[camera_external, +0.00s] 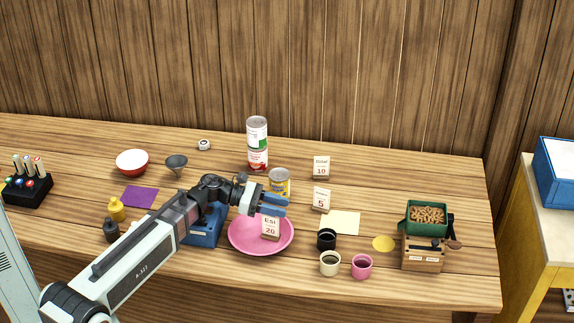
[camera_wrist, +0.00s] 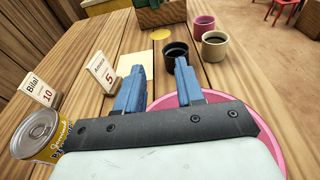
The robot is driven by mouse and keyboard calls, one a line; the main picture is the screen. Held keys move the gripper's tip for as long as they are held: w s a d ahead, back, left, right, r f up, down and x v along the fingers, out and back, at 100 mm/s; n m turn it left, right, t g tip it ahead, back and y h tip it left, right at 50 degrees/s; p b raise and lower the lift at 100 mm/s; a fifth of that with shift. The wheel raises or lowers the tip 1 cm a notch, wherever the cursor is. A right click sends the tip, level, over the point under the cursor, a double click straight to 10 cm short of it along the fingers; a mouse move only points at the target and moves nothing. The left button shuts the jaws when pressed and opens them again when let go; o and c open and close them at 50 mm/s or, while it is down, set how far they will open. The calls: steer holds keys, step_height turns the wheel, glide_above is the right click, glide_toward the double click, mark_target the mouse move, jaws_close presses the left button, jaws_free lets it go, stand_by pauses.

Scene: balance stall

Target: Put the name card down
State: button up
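Three name cards show. The "Esi 20" card (camera_external: 271,228) is upright at the pink plate (camera_external: 243,240), just below my fingers; whether it rests on the plate is unclear, and it is hidden in the wrist view. The "5" card (camera_external: 321,199) stands on the table to the right, and reads "Ameera" or similar in the wrist view (camera_wrist: 101,74). The "Bilal 10" card (camera_external: 321,167) stands behind it, and also shows in the wrist view (camera_wrist: 38,88). My gripper (camera_external: 286,205) is over the plate. Its blue fingers (camera_wrist: 160,78) are apart, with no card visible between them.
A yellow-labelled can (camera_external: 280,182) stands close behind my gripper. A black cup (camera_external: 327,240), a cream cup (camera_external: 330,263) and a pink cup (camera_external: 362,266) stand right of the plate. A cream sheet (camera_external: 341,222) lies bare beyond them. Two stacked cans (camera_external: 257,143) stand at the back.

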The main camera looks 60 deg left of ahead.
steer(key=shift+r, duration=0.1)
steer(key=r+v, duration=0.1)
steer(key=v, duration=1.1)
steer(key=shift+o, duration=0.2)
steer(key=o, duration=0.9)
steer(key=shift+c, duration=0.2)
steer(key=shift+r, duration=0.1)
